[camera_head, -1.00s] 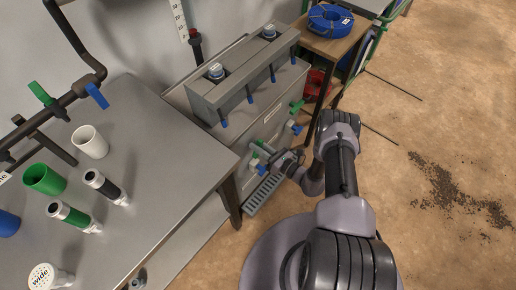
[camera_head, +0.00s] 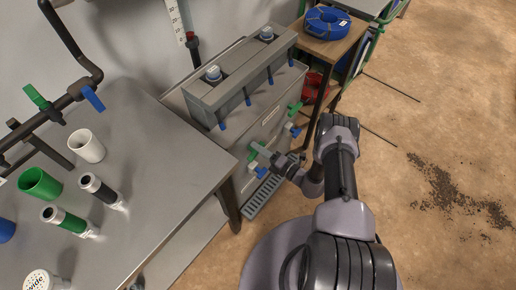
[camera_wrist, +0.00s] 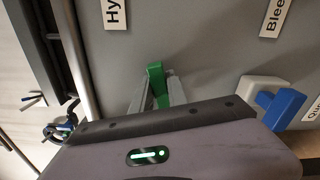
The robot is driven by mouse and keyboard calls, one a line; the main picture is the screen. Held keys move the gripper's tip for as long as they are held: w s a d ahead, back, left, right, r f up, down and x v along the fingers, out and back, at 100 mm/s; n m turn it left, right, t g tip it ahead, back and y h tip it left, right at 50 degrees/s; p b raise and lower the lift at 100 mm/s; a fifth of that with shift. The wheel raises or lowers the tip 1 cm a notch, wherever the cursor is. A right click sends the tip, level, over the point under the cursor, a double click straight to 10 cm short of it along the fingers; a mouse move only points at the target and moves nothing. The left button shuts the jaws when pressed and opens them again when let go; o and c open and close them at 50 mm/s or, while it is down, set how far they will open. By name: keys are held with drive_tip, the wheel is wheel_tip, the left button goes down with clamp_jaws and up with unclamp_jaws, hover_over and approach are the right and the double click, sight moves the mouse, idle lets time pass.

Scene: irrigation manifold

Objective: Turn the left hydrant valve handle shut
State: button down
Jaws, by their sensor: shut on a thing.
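The green valve handle (camera_wrist: 156,80) stands between the two grey fingers of my gripper (camera_wrist: 158,94) in the wrist view. The gripper is shut on it, and the fingers hide its lower part. In the head view the same green handle (camera_head: 259,149) shows low on the front of the grey manifold cabinet (camera_head: 262,124), at its left end, with my gripper (camera_head: 271,157) at it. A label starting "Hy" (camera_wrist: 114,14) is partly seen above the handle in the wrist view.
A white valve with a blue knob (camera_wrist: 281,106) is close to the right of my gripper. Another green handle (camera_head: 295,107) is further right on the cabinet. A grated drain (camera_head: 262,195) lies below. A steel table (camera_head: 150,180) stands to the left.

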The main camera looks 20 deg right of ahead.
drive_tip(key=shift+f+m, duration=0.2)
drive_tip(key=shift+m, duration=1.5)
drive_tip(key=c, duration=1.3)
unclamp_jaws()
drive_tip(key=shift+d, duration=0.1)
drive_tip(key=p+v, duration=0.3)
drive_tip(key=v, duration=1.4)
drive_tip(key=shift+s+p, duration=0.15)
drive_tip(key=shift+p, duration=0.25)
